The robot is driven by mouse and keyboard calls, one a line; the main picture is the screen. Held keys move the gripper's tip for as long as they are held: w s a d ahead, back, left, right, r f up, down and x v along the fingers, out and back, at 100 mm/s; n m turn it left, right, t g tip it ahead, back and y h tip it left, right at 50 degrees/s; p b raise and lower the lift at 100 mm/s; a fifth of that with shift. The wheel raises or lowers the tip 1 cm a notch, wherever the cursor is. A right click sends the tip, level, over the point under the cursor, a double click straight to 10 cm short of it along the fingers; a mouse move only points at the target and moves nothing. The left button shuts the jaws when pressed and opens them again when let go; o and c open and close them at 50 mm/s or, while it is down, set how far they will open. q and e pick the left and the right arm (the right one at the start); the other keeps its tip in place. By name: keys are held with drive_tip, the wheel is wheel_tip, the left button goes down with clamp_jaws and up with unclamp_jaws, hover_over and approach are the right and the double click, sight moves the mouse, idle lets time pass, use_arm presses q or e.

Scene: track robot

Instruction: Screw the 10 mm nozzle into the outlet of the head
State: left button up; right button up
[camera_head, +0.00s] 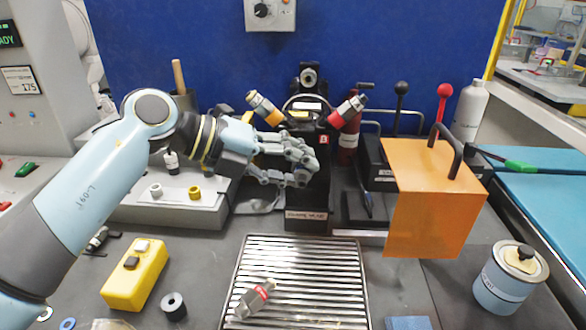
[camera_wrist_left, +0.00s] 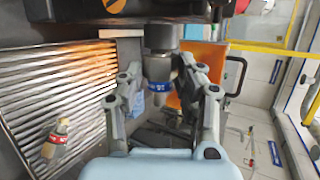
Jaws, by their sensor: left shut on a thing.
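My left gripper (camera_head: 306,160) reaches in from the left, in front of the dark upright head (camera_head: 318,198). In the left wrist view my left gripper (camera_wrist_left: 160,88) is shut on a grey nozzle (camera_wrist_left: 158,71) with a blue band; the band's lettering is too small to read. A dark round collar (camera_wrist_left: 162,38) sits against its top, just below the black body of the head (camera_wrist_left: 60,32). I cannot tell whether the collar belongs to the nozzle or the outlet, or whether any thread is engaged. The fingers hide the nozzle in the head view. My right gripper is not in view.
A red-banded nozzle (camera_head: 250,300) lies on the slatted tray (camera_head: 335,270). An orange panel (camera_head: 432,200) with a black handle stands right of the head.

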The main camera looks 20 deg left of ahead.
use_arm(q)
drive_tip(key=shift+w, duration=0.1)
drive_tip(key=o, duration=1.3)
drive_tip(key=shift+v, duration=6.05)
drive_tip(key=shift+c, duration=0.4)
